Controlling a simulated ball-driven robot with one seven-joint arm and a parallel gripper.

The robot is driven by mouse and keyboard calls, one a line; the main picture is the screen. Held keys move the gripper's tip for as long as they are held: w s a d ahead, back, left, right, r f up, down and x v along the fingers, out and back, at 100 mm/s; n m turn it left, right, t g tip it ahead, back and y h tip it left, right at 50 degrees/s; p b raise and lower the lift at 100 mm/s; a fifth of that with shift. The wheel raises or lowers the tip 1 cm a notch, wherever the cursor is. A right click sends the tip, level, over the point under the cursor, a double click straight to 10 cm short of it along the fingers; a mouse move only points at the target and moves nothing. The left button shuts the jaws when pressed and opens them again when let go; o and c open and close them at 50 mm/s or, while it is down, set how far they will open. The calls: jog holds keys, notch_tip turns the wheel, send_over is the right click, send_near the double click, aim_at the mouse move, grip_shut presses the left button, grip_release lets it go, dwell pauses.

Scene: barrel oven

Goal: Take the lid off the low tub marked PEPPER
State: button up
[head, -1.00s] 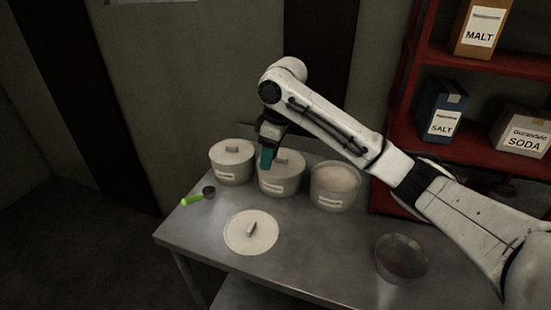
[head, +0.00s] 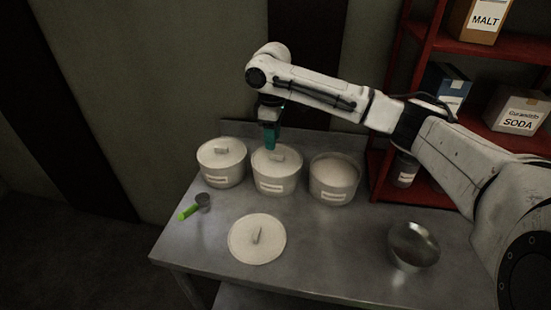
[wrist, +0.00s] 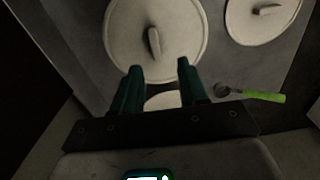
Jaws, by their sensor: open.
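Three low pale tubs stand along the back of the table, with front labels too small to read, so I cannot tell which says PEPPER. The left tub (head: 221,168) and the middle tub (head: 280,178) have lids with bar handles. The right tub (head: 333,183) is uncovered, with pale contents. A loose lid (head: 257,241) lies on the table in front; it also shows in the wrist view (wrist: 262,20). My gripper (head: 271,148) is open and empty above the middle tub's lid. In the wrist view, my fingers (wrist: 159,67) are apart, short of that lid's handle (wrist: 154,41).
A green-handled scoop (head: 190,210) lies at the table's left edge. A metal bowl (head: 413,247) stands at the right. A red shelf (head: 520,52) with boxes rises behind right, and the wall closes off the back. The table's front middle is clear.

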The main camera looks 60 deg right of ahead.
aim_at(277, 154)
jog(key=f, duration=0.3)
jog(key=s+d+f+p, duration=0.1)
jog(key=shift+f, duration=0.85)
jog(key=shift+a, duration=0.1)
grip_shut()
